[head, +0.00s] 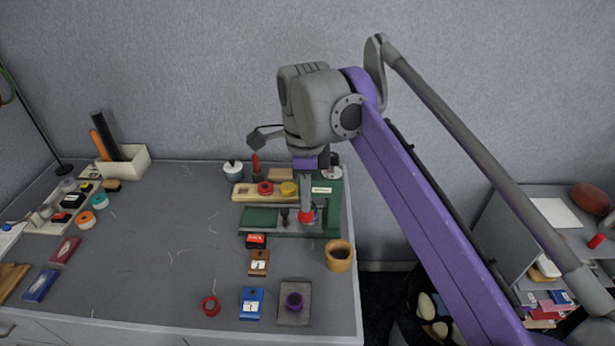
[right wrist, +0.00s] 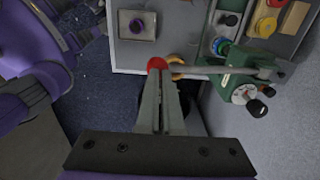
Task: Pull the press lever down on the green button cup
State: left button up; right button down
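The green press (head: 325,195) stands at the back right of the table; it also shows in the right wrist view (right wrist: 238,62). Its grey lever (right wrist: 205,70) reaches towards the table's front and ends in a red knob (right wrist: 157,63). A small green round piece (right wrist: 222,46), probably the green button cup, sits at the press; the head view does not show it clearly. My right gripper (head: 305,207) points down with its fingers together, tips at the red knob (head: 306,217). I cannot tell whether they grip it. My left gripper is not in view.
A tan cup (head: 339,257) stands close to the knob, near the table's right edge. The table's middle left is mostly clear.

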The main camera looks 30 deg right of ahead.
jog(key=shift+f, duration=0.2)
jog(key=shift+s+f+b, duration=0.1)
jog(key=shift+f+b, duration=0.65)
jog(key=shift+f, duration=0.9)
